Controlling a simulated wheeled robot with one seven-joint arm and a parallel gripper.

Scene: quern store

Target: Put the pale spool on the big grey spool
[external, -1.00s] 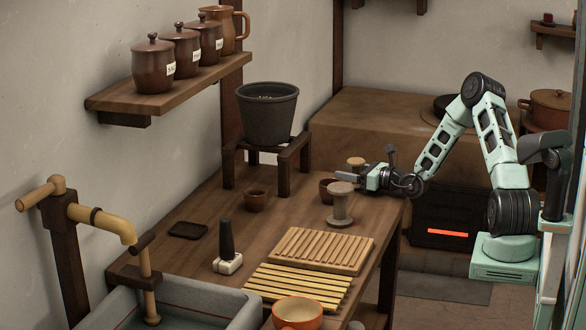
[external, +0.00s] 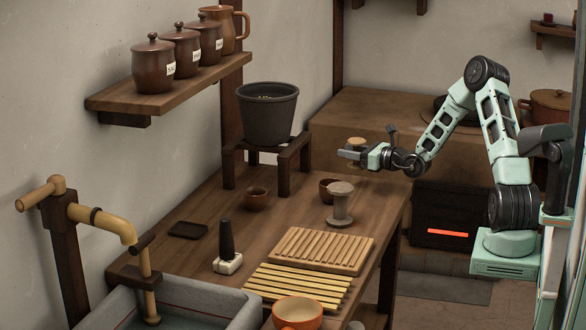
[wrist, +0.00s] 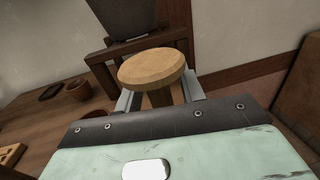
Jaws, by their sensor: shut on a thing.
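The pale spool (external: 357,142) is a small wooden spool with a round flat top. My gripper (external: 352,154) is shut on it and holds it upright above the table. In the wrist view the spool's round top (wrist: 152,68) shows between the fingers, and its lower part is mostly hidden. The big grey spool (external: 340,205) stands upright on the table near its right edge, with a flat round top and a wide base. It is below and slightly left of the held spool in the external view, apart from it.
A brown cup (external: 327,190) stands just behind the grey spool, and another cup (external: 256,198) is further left. A slatted board (external: 318,250) lies in front. A dark pot (external: 267,112) sits on a wooden stand (external: 293,160) at the back of the table.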

